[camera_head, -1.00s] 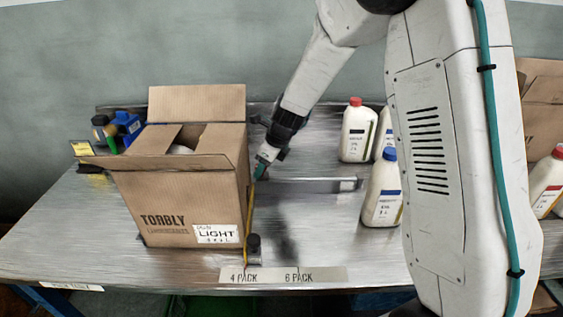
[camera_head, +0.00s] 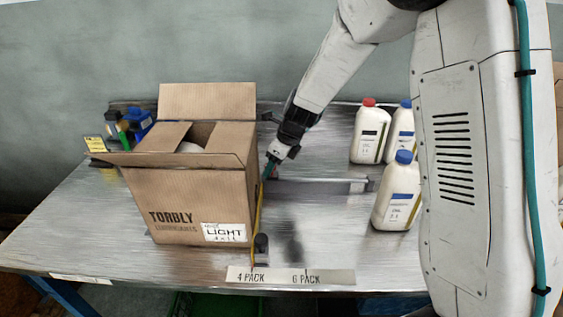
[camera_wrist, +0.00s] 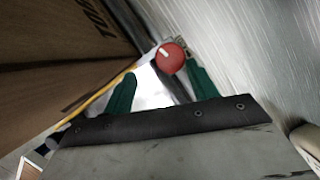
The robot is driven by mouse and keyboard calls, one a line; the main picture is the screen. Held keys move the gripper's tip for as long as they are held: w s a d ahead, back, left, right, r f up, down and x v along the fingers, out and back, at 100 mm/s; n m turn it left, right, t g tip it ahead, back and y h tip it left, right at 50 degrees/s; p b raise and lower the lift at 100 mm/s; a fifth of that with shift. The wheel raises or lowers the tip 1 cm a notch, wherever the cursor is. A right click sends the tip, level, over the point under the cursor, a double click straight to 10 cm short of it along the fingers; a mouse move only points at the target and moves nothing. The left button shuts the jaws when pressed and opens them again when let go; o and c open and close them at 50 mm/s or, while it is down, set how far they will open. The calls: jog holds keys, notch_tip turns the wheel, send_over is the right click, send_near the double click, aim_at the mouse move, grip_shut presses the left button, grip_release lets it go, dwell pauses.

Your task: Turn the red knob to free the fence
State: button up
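The red knob (camera_wrist: 170,57) shows in the wrist view as a round disc with a pale mark, just beyond and between the tips of my gripper (camera_wrist: 162,82). The green fingers stand apart, with a gap between them. I cannot tell whether either finger touches the knob. In the head view my gripper (camera_head: 268,172) points down beside the right side of the cardboard box, and the knob is hidden there. The yellow-edged fence (camera_head: 257,215) runs along the box's right side, near the 4 PACK mark on the label strip (camera_head: 310,277).
The open cardboard box (camera_head: 190,195) stands close on the left of my gripper. White bottles with red and blue caps (camera_head: 397,190) stand to the right. A low metal bar (camera_head: 325,187) lies between. Blue and dark items (camera_head: 130,125) sit behind the box.

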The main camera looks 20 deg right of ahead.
jog(key=v, duration=0.7)
jog(key=shift+d+r, duration=0.15)
jog(key=shift+d, duration=0.05)
dwell(0.6)
jog(key=v, duration=0.8)
